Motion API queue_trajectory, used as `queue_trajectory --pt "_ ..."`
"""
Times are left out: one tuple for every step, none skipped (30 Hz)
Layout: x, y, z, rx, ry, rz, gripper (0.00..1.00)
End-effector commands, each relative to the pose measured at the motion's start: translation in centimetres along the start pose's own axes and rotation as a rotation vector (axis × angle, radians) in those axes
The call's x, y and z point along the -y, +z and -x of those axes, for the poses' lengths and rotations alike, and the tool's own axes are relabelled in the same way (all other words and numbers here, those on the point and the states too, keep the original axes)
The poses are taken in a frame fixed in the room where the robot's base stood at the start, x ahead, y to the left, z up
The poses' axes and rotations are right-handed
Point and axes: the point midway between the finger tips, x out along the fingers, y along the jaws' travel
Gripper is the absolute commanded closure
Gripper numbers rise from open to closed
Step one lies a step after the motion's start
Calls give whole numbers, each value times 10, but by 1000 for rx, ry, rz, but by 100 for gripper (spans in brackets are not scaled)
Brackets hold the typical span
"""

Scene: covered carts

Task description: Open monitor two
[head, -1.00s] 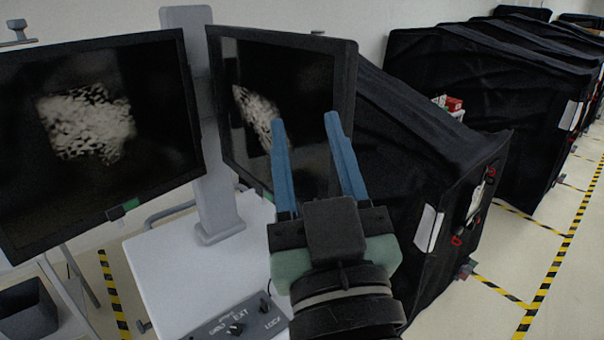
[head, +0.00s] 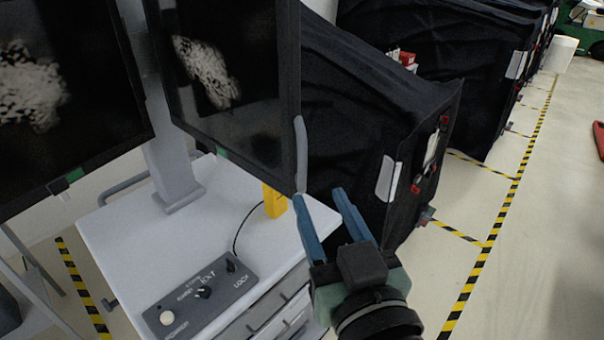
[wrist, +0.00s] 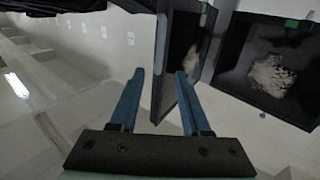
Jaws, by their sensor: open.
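Two dark monitors show grey speckled images. The right monitor (head: 232,85) is angled and has a grey handle (head: 301,150) on its right edge. The left monitor (head: 60,100) is cut off by the picture edge. Which one is monitor two I cannot tell. My gripper (head: 319,192) is open and empty, its blue fingers just right of the right monitor's lower corner and below the handle. In the wrist view the fingers (wrist: 160,80) point at the edge of a monitor (wrist: 180,70); contact cannot be told. The other monitor (wrist: 268,75) is at the right.
A white cart (head: 215,225) bears a control box (head: 200,295) with knobs and a yellow object (head: 274,202). Black covered carts (head: 370,120) stand close on the right. Free floor (head: 540,230) lies beyond the striped tape (head: 490,235).

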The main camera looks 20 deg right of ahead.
Motion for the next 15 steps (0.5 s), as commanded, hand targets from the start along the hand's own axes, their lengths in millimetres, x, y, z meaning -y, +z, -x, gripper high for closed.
queue_trajectory --pt "0 5 -3 -6 2 4 53" --pt "0 5 -5 -5 -1 5 53" --pt "0 5 -7 -5 -3 5 53" --pt "0 6 -9 -4 -4 6 53" --pt "0 6 -10 -5 -5 7 53" --pt "0 6 -12 -4 -6 6 53" --pt "0 6 -14 -5 -7 7 53" --pt "0 6 -15 -4 -7 7 53" --pt "0 6 -17 -4 -7 7 53" --pt "0 6 -18 -4 -7 8 53" --pt "0 6 -20 -3 -7 6 53" --pt "0 6 -21 -4 -7 7 53" --pt "0 6 -22 -3 -6 6 53" --pt "0 6 -24 -3 -4 6 53" --pt "0 5 -25 -3 -3 5 53"
